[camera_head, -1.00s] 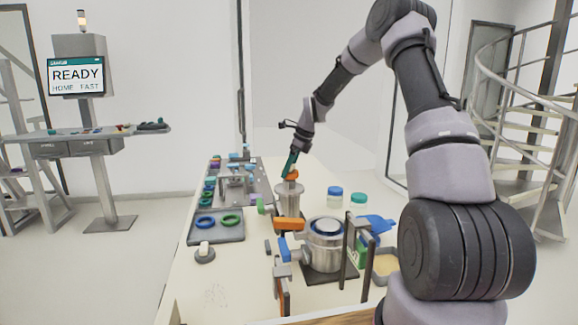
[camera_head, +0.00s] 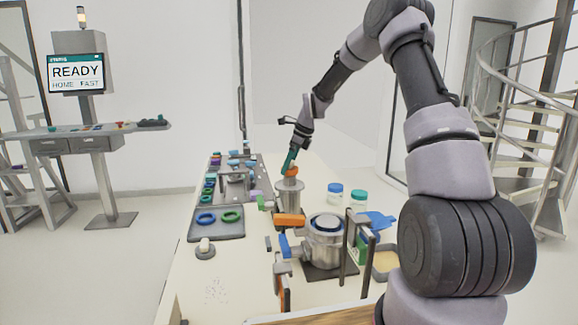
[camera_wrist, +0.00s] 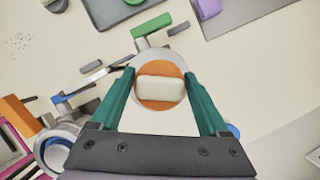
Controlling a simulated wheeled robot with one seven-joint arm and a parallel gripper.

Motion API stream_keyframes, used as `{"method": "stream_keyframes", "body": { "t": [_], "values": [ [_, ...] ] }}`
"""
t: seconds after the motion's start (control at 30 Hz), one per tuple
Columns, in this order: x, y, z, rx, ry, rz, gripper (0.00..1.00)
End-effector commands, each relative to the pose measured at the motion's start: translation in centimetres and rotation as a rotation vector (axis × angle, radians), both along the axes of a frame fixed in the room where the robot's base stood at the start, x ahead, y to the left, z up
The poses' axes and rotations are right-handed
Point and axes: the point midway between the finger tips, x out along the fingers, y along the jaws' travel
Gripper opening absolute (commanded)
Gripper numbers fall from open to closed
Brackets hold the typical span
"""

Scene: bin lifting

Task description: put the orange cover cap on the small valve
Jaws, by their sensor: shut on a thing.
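The orange cover cap (camera_head: 291,171) is at the top of the small valve, a silver cylinder (camera_head: 288,196) standing on the table. In the wrist view the cap is an orange disc (camera_wrist: 160,103) with a cream block (camera_wrist: 160,88) on its face. My gripper (camera_head: 290,161) has green fingers and is shut on the cap from above. In the wrist view my gripper (camera_wrist: 160,76) has one finger on each side of the cap. The pale rim of the valve (camera_wrist: 160,57) shows around the cap's far edge. I cannot tell whether the cap is fully seated.
A larger silver vessel (camera_head: 325,250) with an orange handle (camera_head: 289,219) near it stands closer to me. A grey frame (camera_head: 360,240) is at its right. A tray with blue and green rings (camera_head: 217,232) is at left. Two capped jars (camera_head: 335,195) stand right of the valve.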

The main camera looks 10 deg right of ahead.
Motion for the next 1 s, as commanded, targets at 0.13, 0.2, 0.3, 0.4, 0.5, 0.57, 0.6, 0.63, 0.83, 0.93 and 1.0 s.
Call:
{"method": "stream_keyframes", "body": {
  "t": [0.13, 0.2, 0.3, 0.4, 0.5, 0.57, 0.6, 0.63, 0.83, 0.93, 1.0],
  "values": [
    [0.0, 0.1, 0.0, 0.000, 0.000, 0.001, 0.34],
    [0.0, 0.0, 0.0, -0.001, 0.000, 0.001, 0.34],
    [0.0, 0.0, 0.0, 0.000, 0.000, 0.000, 0.34],
    [0.0, 0.0, 0.0, 0.000, 0.000, 0.000, 0.34],
    [0.0, 0.0, 0.0, 0.000, 0.000, 0.000, 0.34],
    [0.0, 0.0, -0.1, 0.000, 0.000, 0.000, 0.34],
    [0.0, 0.0, -0.1, 0.000, 0.000, 0.000, 0.34],
    [0.0, 0.0, -0.2, 0.000, 0.000, 0.001, 0.34],
    [0.0, 0.1, -0.6, 0.000, 0.000, 0.001, 0.34],
    [-0.1, 0.1, -0.9, 0.000, 0.001, 0.000, 0.34],
    [-0.1, 0.1, -1.0, 0.000, 0.001, 0.000, 0.34]
  ]
}}
